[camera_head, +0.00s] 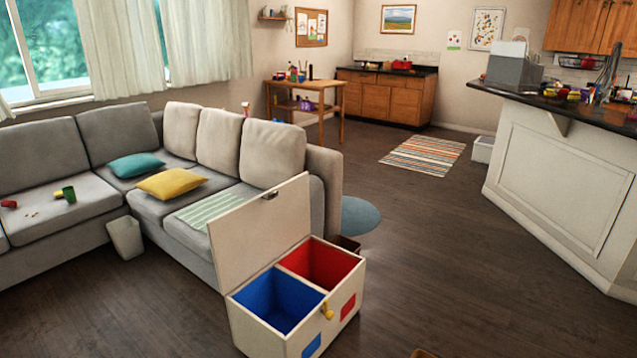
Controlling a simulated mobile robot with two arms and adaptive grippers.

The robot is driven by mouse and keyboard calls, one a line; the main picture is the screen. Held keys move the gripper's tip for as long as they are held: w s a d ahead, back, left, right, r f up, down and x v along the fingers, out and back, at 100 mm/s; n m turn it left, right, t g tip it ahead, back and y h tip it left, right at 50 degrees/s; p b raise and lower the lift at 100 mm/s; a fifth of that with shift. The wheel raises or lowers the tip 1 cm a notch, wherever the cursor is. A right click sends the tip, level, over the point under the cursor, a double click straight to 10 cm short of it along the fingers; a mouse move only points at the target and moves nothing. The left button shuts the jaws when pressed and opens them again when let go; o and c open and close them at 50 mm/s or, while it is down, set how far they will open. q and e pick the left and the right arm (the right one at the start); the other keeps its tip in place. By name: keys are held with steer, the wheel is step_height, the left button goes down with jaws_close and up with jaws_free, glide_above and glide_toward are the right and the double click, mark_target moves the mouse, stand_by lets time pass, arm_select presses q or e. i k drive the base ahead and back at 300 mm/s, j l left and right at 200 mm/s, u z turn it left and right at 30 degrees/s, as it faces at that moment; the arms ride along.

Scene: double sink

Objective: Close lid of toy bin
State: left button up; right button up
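The toy bin (249,325) stands on the dark wood floor at the lower middle of the head view. It is a cream box with two compartments, a blue one (279,299) at the left and a red one (322,263) at the right. Both look empty. Its lid (263,228) is open and stands up along the back edge, on the sofa side. A dark catch shows near the lid's top edge, and a yellow latch (327,310) is on the front. Neither of my grippers is in view.
A grey corner sofa (62,215) with cushions stands close behind and left of the bin. A small light waste bin (125,237) stands by the sofa. A counter (560,180) is at the right. The floor right of the bin (450,260) is clear.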

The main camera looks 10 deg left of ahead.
mark_target(244, 240)
steer(key=i+j+z, duration=0.2)
steer(key=j+z, duration=0.2)
steer(key=j, duration=1.05)
steer(key=j+z, duration=0.4)
steer(key=j, duration=1)
